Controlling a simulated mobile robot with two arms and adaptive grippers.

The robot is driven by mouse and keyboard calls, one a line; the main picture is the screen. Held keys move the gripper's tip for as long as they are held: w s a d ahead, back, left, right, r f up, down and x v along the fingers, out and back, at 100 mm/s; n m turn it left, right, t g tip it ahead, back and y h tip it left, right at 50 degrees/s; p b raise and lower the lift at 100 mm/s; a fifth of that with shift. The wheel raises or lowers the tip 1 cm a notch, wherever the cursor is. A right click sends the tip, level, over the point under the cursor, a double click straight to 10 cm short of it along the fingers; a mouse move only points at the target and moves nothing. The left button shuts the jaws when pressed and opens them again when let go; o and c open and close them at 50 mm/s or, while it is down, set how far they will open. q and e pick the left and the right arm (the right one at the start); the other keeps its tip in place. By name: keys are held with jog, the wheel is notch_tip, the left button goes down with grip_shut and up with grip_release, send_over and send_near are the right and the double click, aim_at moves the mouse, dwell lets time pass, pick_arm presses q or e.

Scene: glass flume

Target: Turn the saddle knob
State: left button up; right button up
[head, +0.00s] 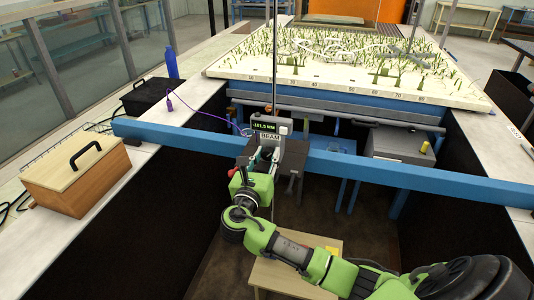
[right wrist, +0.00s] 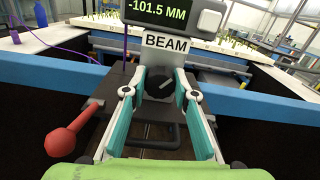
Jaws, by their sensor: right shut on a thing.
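The saddle (head: 262,146) is a dark carriage on the blue beam, with a grey display unit (right wrist: 167,12) reading -101.5 MM and a white BEAM label. Below the label is the black saddle knob (right wrist: 160,86), whose light pointer line slants up to the right. My right gripper (right wrist: 160,96) reaches the front of the saddle, its two teal-padded fingers closed on either side of the knob. In the head view, my right gripper (head: 265,158) hides most of the knob. My left gripper is in neither view.
A red-knobbed lever (right wrist: 67,134) sticks out left of the gripper. The blue beam (head: 400,175) spans the flume. A wooden box (head: 78,176) stands on the left ledge, and a board with green plants (head: 340,85) lies behind. A purple cable (head: 205,117) runs to the saddle.

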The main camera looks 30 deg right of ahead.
jog(key=o, duration=1.1)
jog(key=shift+a, duration=0.1)
jog(key=v, duration=1.2)
